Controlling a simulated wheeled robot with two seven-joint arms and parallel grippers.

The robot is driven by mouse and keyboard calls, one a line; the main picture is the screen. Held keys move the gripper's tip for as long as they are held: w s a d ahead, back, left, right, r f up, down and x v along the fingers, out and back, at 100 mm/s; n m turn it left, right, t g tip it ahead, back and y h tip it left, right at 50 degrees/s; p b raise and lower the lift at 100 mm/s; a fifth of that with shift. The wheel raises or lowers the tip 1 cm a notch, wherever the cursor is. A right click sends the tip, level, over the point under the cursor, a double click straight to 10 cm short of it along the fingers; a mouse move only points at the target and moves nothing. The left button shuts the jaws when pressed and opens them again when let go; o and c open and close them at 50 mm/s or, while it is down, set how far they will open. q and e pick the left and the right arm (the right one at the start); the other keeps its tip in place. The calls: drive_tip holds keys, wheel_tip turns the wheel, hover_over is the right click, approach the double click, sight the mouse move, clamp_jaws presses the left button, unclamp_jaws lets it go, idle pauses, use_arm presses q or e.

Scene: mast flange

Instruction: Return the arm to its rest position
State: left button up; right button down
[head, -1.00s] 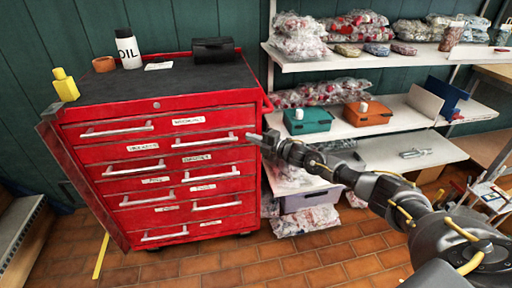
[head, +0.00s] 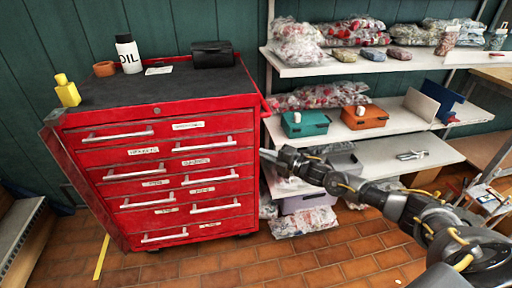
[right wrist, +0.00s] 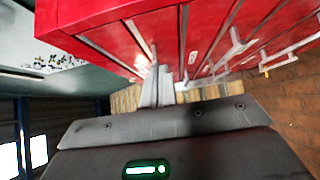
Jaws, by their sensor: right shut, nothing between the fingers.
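My right arm comes in from the lower right in the head view. Its gripper (head: 270,155) is just right of the red tool cabinet's (head: 205,225) front right edge, in front of the shelves. The fingers are together and hold nothing. In the right wrist view the closed fingers (right wrist: 157,88) point toward the cabinet's red front (right wrist: 200,25) and its handles. I cannot tell from these frames whether the fingertips touch the cabinet. All the cabinet's drawers look shut. My left gripper is not in view.
An oil bottle (head: 128,52), a yellow bottle (head: 67,90) and a black box (head: 212,54) stand on the cabinet. The shelves hold bags, a teal case (head: 305,124) and an orange case (head: 364,117). Brick floor (head: 290,262) lies open in front.

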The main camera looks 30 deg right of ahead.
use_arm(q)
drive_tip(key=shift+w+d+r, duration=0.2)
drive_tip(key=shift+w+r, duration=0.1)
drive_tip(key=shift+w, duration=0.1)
use_arm(e)
drive_tip(key=v, duration=0.4)
drive_tip(key=shift+s, duration=0.15)
